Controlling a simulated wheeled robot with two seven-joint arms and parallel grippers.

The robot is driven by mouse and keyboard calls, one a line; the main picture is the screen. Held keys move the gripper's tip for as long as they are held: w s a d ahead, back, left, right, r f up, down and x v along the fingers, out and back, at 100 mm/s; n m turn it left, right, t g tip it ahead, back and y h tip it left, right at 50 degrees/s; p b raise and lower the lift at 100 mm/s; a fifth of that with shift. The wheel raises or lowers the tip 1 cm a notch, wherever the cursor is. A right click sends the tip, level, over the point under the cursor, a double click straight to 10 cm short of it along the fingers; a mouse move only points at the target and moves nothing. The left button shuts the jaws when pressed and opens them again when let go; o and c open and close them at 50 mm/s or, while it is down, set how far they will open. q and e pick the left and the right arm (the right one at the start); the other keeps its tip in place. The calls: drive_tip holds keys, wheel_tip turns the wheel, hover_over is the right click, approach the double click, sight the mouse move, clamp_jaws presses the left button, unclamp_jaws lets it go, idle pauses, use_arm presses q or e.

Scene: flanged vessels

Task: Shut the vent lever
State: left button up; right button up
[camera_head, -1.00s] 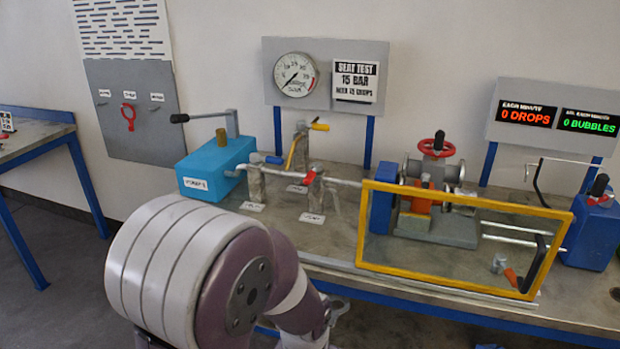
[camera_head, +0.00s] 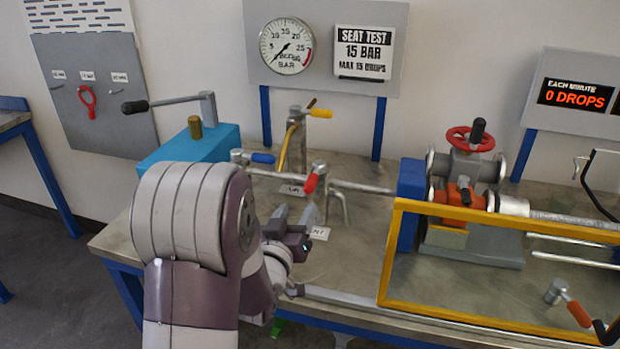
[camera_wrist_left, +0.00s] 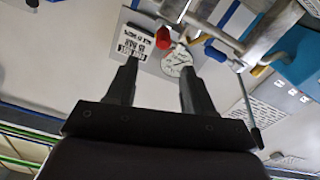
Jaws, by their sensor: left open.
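The vent lever (camera_head: 311,182) is a red grip on a small grey valve in the pipe. It juts toward the front of the bench and slopes down, across the pipe's run. A label partly hidden by my gripper, reading "NT", lies below it. My left gripper (camera_head: 293,218) is open and empty, just in front of and below the lever, apart from it. In the left wrist view the red lever (camera_wrist_left: 163,38) shows beyond and between the open fingertips (camera_wrist_left: 158,66). My right gripper is not in view.
A blue-handled valve (camera_head: 262,158) and a yellow-handled valve (camera_head: 320,113) stand close by. The blue pump (camera_head: 220,142) with its long handle is to the left. A yellow guard frame (camera_head: 385,262) and the vessel with a red handwheel (camera_head: 470,139) are to the right.

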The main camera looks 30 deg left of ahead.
sight(311, 183)
use_arm(q)
drive_tip(key=x, duration=0.5)
drive_tip(key=p+x, duration=0.1)
drive_tip(key=x, duration=0.5)
drive_tip(key=shift+a+f, duration=0.1)
drive_tip(key=shift+f, duration=0.1)
drive_tip(key=shift+w+a+f, duration=0.15)
drive_tip(key=shift+w+a, duration=0.05)
drive_tip(key=shift+w, duration=0.5)
drive_tip(key=shift+d, duration=0.1)
clamp_jaws()
